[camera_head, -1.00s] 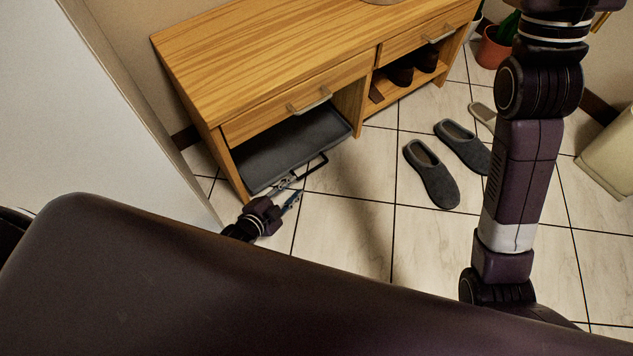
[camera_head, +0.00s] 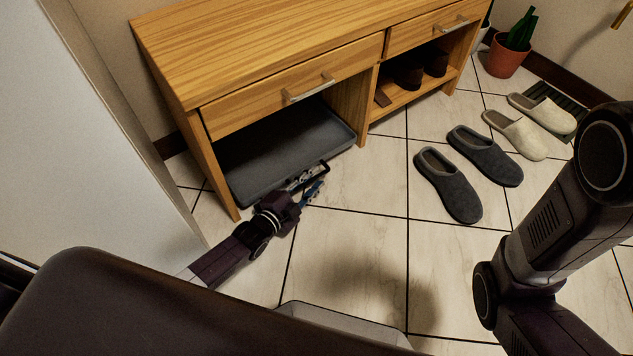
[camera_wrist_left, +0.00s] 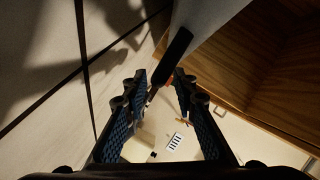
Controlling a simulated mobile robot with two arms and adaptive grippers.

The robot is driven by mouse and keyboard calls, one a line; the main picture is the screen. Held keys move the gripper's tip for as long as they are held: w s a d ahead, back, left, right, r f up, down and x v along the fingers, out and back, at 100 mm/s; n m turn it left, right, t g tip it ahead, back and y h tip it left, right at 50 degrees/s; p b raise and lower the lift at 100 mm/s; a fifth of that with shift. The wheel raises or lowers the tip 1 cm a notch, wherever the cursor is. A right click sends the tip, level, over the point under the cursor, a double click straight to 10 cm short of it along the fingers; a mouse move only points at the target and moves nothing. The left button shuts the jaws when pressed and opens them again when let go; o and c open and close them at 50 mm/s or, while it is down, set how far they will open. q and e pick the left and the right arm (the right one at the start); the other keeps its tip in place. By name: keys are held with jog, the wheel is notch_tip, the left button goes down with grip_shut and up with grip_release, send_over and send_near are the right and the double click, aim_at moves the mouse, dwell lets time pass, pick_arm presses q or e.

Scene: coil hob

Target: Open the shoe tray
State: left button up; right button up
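The dark grey shoe tray (camera_head: 285,150) lies in the lower left opening of the wooden bench, its front edge about level with the bench front. Its black loop handle (camera_head: 322,171) sticks out in front. My left gripper (camera_head: 312,181) is low over the floor at this handle. In the left wrist view the black handle bar (camera_wrist_left: 172,58) runs between the two fingers (camera_wrist_left: 160,85), which stand apart. Whether either finger touches the bar cannot be told. My right arm shows at the right of the head view, but its gripper is out of view.
The bench (camera_head: 250,50) has a closed drawer (camera_head: 295,85) above the tray. Dark grey slippers (camera_head: 448,185) and cream slippers (camera_head: 517,134) lie on the tiles to the right, near a potted plant (camera_head: 508,58). A white panel (camera_head: 95,130) stands at left.

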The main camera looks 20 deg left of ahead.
pick_arm(q)
jog(key=shift+b+x, duration=0.35)
jog(key=shift+x, duration=0.6)
jog(key=shift+c, duration=0.2)
grip_shut()
